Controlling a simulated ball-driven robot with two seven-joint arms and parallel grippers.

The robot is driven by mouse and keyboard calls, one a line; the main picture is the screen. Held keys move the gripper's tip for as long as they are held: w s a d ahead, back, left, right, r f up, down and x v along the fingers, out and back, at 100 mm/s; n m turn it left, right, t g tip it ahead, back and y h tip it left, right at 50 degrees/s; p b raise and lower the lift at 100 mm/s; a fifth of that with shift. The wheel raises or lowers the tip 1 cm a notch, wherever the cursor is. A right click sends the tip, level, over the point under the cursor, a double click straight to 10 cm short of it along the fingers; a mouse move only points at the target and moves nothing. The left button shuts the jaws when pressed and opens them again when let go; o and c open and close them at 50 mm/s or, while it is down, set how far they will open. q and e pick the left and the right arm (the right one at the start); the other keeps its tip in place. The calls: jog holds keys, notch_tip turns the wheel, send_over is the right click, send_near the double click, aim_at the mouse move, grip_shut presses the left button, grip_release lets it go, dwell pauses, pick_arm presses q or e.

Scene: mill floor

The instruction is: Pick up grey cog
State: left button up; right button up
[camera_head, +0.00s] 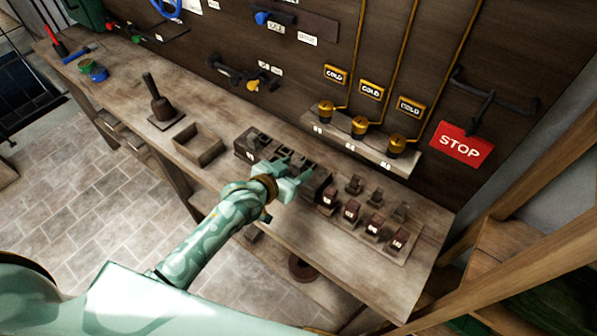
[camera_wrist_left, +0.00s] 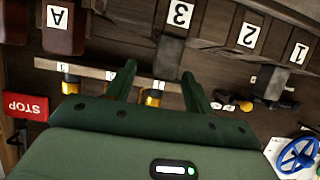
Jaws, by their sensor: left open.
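I cannot pick out a grey cog for certain in either view. My left gripper (camera_head: 297,178) is over the workbench (camera_head: 345,262), at the right end of a dark slotted rack (camera_head: 246,152). A grey block (camera_wrist_left: 171,58) below the label 3 shows just beyond the fingers. The arm and gripper hide part of the rack in the head view. My right gripper is in neither view.
Several dark red lettered blocks (camera_head: 374,226) stand right of the gripper. An open wooden box (camera_head: 198,146) and a dark handled tool (camera_head: 160,108) stand left of the rack. Brass fittings (camera_head: 359,127) and a red STOP sign (camera_head: 461,145) are behind. A wooden frame (camera_head: 545,240) stands at right.

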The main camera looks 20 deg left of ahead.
aim_at(301, 162)
pick_arm(q)
jog(key=x, duration=0.1)
jog(key=b+x, duration=0.1)
jog(key=x, duration=0.2)
jog(key=shift+w+a+f, duration=0.2)
jog(key=shift+w, duration=0.15)
jog(key=shift+r, duration=0.1)
jog(key=c, duration=1)
jog(key=shift+c, duration=0.2)
jog(key=shift+r, duration=0.1)
